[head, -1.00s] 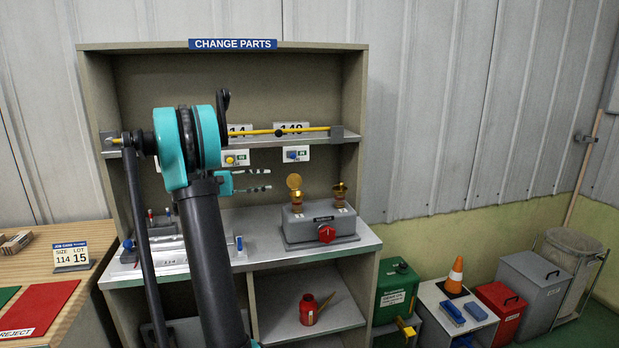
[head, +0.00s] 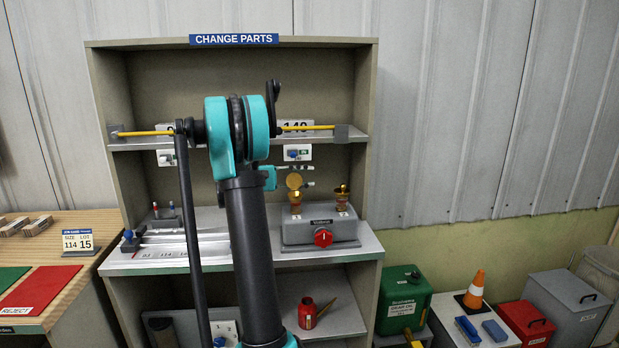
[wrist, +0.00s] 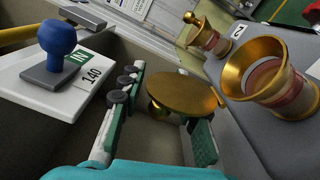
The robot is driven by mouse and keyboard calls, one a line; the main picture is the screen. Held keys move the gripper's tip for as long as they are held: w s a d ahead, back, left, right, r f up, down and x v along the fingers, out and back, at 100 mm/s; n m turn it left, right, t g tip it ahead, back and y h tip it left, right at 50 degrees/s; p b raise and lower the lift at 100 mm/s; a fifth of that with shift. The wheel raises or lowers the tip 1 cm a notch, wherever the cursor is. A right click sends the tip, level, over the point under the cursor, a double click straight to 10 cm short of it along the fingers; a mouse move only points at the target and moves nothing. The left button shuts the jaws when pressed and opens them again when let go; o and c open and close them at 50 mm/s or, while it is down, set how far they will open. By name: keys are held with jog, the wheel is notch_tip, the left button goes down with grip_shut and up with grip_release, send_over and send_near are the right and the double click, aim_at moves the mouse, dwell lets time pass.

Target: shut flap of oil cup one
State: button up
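The left oil cup (head: 295,207) is brass and stands on the grey box, with its round flap (head: 294,181) standing open above it. In the wrist view the open cup mouth (wrist: 262,72) is at the right, and the flap (wrist: 182,93) is a brass disc, face toward the camera. My gripper (head: 308,176) is at the flap, partly hidden behind it. In the wrist view my gripper (wrist: 163,105) is open, its fingers apart on either side of the flap's lower part; I cannot tell whether they touch it. The right oil cup (head: 342,200) shows a knob on top (wrist: 190,18).
The grey box (head: 320,238) has a red knob (head: 323,237). A yellow rod (head: 310,127) and shelf run above.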

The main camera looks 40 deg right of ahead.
grip_shut()
jog(key=shift+s, duration=0.1)
dwell(0.4)
jog(key=s+a+m, duration=0.1)
jog(key=s+m, duration=0.1)
jog(key=m, duration=0.5)
jog(key=s+a+f+m, duration=0.1)
jog(key=s+m, duration=0.1)
jog(key=m, duration=0.5)
jog(key=s+a+m, duration=0.1)
jog(key=s+m, duration=0.1)
jog(key=m, duration=0.5)
jog(key=shift+a+f, duration=0.15)
jog(key=shift+a, duration=0.25)
grip_release()
